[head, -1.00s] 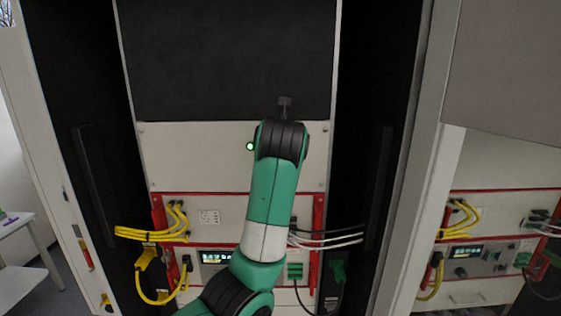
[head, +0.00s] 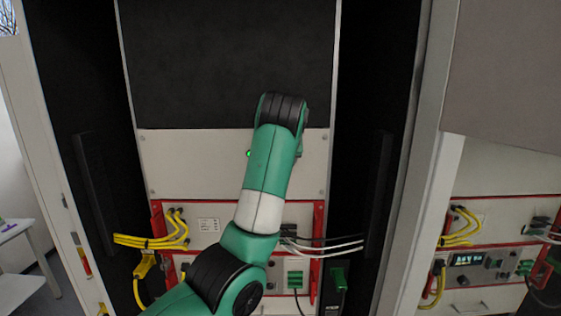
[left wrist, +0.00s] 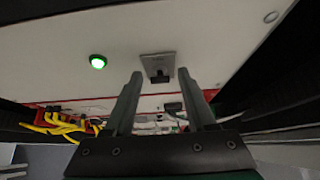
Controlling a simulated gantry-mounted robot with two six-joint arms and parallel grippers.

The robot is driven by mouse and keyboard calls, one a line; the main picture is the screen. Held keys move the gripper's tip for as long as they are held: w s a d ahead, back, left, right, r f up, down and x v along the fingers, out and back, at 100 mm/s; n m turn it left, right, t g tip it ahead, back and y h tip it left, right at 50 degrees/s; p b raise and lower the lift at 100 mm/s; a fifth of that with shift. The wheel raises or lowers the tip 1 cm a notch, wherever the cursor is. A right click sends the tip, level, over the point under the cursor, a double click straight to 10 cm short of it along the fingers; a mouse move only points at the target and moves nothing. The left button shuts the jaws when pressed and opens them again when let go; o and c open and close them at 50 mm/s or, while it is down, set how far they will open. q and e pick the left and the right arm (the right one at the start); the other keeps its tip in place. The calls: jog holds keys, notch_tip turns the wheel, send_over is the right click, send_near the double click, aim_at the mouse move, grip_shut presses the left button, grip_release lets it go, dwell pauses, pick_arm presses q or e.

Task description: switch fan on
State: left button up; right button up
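A black switch (left wrist: 159,75) sits on a small grey plate on the white panel (left wrist: 220,42) in the left wrist view. A lit green round lamp (left wrist: 98,62) is to its left; in the head view, the lamp (head: 249,154) shows just left of my arm. My left gripper (left wrist: 159,80) is open, its two fingers apart and nothing between them. In the picture the fingertips flank the switch; I cannot tell how far they are from the panel. In the head view my arm hides the gripper and the switch. My right gripper is not in view.
Below the panel are red-framed units with yellow cables (head: 150,241) on the left and white cables (head: 325,249) on the right. Black cabinet handles (head: 98,188) stand at both sides. A second rack (head: 500,228) is at the right.

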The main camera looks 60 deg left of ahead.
pick_arm(q)
jog(key=shift+o, duration=0.6)
jog(key=b+v, duration=0.7)
jog(key=v, duration=0.4)
jog(key=shift+d+r, duration=0.2)
jog(key=shift+d, duration=0.05)
